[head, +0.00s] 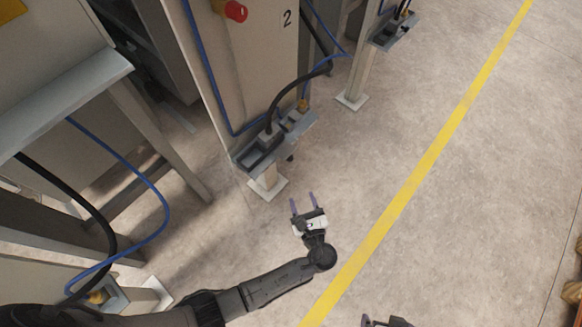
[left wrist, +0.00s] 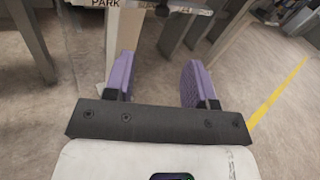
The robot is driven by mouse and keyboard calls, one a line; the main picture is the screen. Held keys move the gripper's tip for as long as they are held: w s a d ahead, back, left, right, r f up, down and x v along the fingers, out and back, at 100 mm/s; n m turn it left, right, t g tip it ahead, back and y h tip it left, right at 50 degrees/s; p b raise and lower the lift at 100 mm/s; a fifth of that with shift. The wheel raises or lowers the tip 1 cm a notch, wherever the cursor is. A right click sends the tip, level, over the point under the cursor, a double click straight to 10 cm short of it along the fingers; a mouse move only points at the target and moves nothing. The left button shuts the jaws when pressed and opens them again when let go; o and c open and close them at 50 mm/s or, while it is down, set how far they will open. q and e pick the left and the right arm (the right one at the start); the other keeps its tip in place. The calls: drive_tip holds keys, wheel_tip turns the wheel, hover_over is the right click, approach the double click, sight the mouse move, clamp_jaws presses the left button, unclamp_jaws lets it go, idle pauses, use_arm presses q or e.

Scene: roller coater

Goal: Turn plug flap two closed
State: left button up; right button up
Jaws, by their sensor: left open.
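The column marked 2 (head: 287,18) carries a grey connector bracket (head: 243,160) low on its front. A black cable and a blue cable run into sockets on the bracket. Which part is the plug flap, and whether it is open or closed, is too small to tell. My left gripper (head: 304,203) is open and empty, below and a little right of the bracket in the head view, apart from it. In the left wrist view its two purple fingers (left wrist: 159,66) are spread wide with nothing between them. A dark part at the head view's bottom edge seems to be my right gripper (head: 386,321), mostly cut off.
A red knob (head: 236,11) sits high on the column. Another bracket (head: 395,30) stands beyond, at the upper right. A grey frame with hanging cables stands at the left. A "PARK" label (left wrist: 105,3) shows in the left wrist view. Open floor with a yellow line (head: 425,165) lies right.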

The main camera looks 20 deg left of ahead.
sight(286, 154)
use_arm(q)
drive_tip(key=b+x, duration=0.5)
drive_tip(key=x, duration=0.8)
drive_tip(key=shift+w+b, duration=0.3)
drive_tip(key=shift+w, duration=0.15)
